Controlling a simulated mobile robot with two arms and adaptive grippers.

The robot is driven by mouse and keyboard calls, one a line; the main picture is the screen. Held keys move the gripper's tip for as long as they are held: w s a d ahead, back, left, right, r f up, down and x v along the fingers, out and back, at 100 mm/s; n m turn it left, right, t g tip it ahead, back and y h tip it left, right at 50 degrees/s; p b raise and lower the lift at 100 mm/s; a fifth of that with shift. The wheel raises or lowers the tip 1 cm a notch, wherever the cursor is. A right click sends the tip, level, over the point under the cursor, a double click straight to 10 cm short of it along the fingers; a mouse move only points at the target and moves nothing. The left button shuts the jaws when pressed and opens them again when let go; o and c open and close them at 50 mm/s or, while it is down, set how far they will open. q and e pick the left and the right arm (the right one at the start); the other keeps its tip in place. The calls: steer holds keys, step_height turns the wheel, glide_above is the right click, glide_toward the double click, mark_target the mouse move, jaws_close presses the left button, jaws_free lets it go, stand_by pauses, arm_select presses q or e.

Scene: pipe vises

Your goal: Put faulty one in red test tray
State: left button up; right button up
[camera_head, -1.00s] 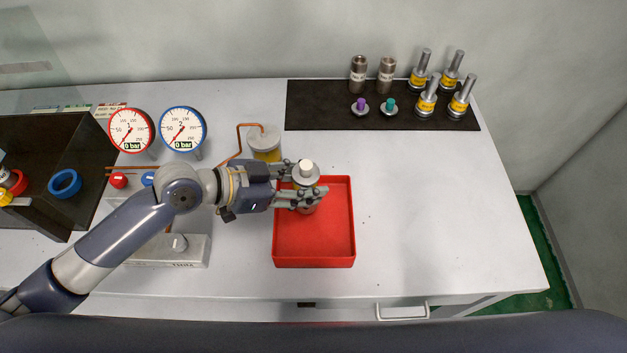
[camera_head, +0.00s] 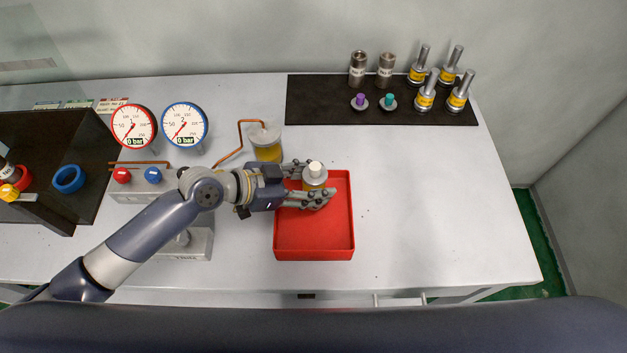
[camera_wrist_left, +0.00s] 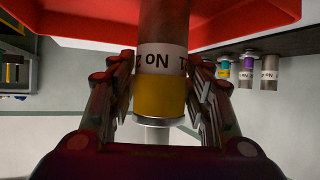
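A metal cylinder (camera_head: 315,174) with a pale cap and a yellow band is upright over the back part of the red test tray (camera_head: 313,255). My left gripper (camera_head: 318,182) has one finger on each side of it and appears shut on it. In the left wrist view the cylinder (camera_wrist_left: 160,95) shows a white label, partly readable, between the fingertips, and the tray wall (camera_wrist_left: 85,22) is behind it. I cannot tell whether its base touches the tray floor. My right gripper is not in view.
A black mat (camera_head: 325,100) at the back right holds two metal cylinders, a purple-topped and a teal-topped part, and several yellow-banded pieces. Two gauges, red-rimmed (camera_head: 133,127) and blue-rimmed (camera_head: 184,127), read 0 bar. The table's right side is clear.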

arm_select(q)
steer(key=shift+r, duration=0.1)
stand_by(0.3)
steer(key=b+v, duration=0.3)
steer(key=v, duration=0.9)
steer(key=shift+s, duration=0.15)
